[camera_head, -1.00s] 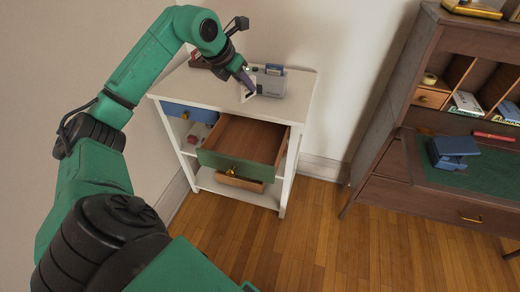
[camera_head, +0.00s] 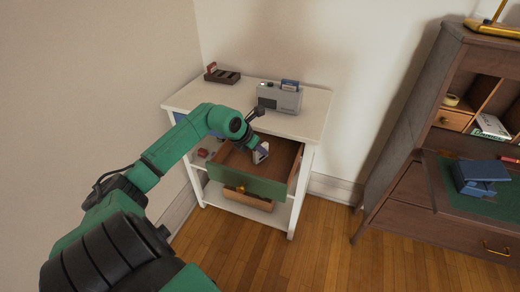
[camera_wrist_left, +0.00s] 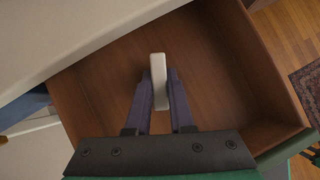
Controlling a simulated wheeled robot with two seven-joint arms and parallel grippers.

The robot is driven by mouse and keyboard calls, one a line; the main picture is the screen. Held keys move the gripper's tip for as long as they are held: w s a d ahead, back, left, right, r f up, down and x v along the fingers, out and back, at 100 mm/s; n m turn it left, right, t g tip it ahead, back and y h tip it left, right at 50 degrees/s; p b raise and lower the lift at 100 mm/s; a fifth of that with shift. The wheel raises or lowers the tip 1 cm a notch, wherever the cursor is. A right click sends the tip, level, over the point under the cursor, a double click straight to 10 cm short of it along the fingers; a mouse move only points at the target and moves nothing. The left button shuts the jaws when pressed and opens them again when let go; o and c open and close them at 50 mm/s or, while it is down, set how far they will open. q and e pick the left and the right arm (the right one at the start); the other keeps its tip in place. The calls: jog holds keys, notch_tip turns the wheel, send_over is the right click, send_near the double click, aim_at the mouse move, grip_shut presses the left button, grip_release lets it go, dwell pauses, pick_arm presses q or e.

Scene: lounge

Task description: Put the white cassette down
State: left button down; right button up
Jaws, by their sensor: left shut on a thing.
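The white cassette (camera_head: 262,153) is held in my left gripper (camera_head: 257,148), over the open green-fronted drawer (camera_head: 250,187) of the white cabinet. In the left wrist view the cassette (camera_wrist_left: 158,82) stands edge-on between the two fingers of my left gripper (camera_wrist_left: 160,90), with the brown drawer floor (camera_wrist_left: 215,85) behind it. I cannot tell whether the cassette touches the drawer floor. The drawer shows no other object inside. My right gripper is not in view.
The white cabinet's top (camera_head: 240,96) carries a grey device (camera_head: 280,98) with a blue cassette in it and a dark rack (camera_head: 222,76) with a red item. A wooden desk (camera_head: 420,200) stands at the right. Wooden floor lies between.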

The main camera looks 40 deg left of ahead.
pick_arm(q)
jog(key=shift+f, duration=0.15)
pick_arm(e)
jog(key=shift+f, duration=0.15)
pick_arm(q)
jog(key=c, duration=0.8)
grip_release()
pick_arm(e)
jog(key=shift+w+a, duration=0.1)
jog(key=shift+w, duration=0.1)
pick_arm(q)
jog(key=shift+r, duration=0.3)
jog(key=v, duration=1.2)
jog(key=shift+f, duration=0.1)
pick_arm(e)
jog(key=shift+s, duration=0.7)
pick_arm(q)
jog(key=shift+s+f, duration=0.1)
